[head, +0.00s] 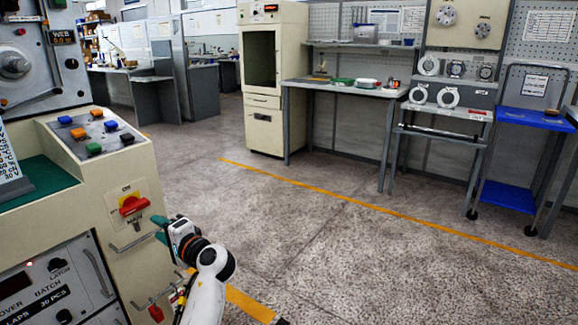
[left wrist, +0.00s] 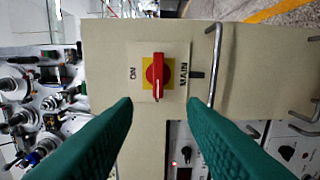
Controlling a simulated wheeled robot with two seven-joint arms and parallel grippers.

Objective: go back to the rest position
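My left gripper (head: 162,236) is in front of the beige machine's side panel, just below and right of the red main switch (head: 133,205) in the head view. In the left wrist view its two green fingers (left wrist: 160,103) are spread apart with nothing between them. The red switch (left wrist: 157,75) on its yellow plate appears beyond the fingertips, clear of both. Its handle lies across the panel in the head view, between the ON and MAIN labels. My right gripper is not in view.
The machine's beige cabinet (head: 80,200) fills the left, with coloured buttons (head: 95,133) on top and metal handles (head: 130,240) near my gripper. Open floor (head: 330,230) with a yellow line lies right. A workbench (head: 345,87), spindle rack (head: 445,110) and blue cart (head: 530,118) stand farther back.

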